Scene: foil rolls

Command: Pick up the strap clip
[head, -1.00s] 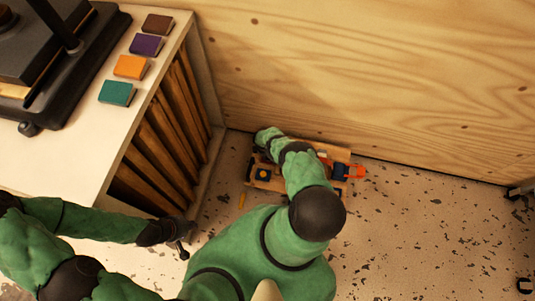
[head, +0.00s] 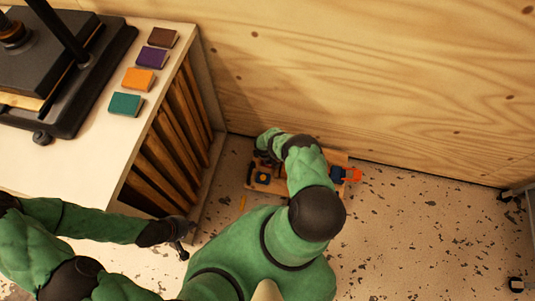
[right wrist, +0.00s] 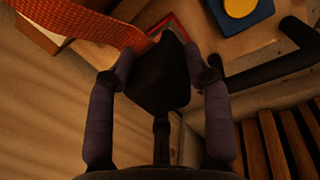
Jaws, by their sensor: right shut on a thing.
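In the right wrist view a black, blocky piece, which looks like the strap clip (right wrist: 160,92), sits between the fingers of my right gripper (right wrist: 160,66). The fingers press on it from both sides. An orange woven strap (right wrist: 85,25) runs to its upper left edge. In the head view my right forearm hides most of this spot, and the clip cannot be made out there. My left gripper (head: 181,238) hangs beside the cabinet, away from the clip; its finger opening is too small to judge.
A wooden tray (head: 278,187) lies on the speckled floor by the plywood wall (head: 370,90). It holds a blue block with a yellow disc (right wrist: 240,8) and an orange item (head: 353,175). A white cabinet (head: 60,165) with wooden slats stands left.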

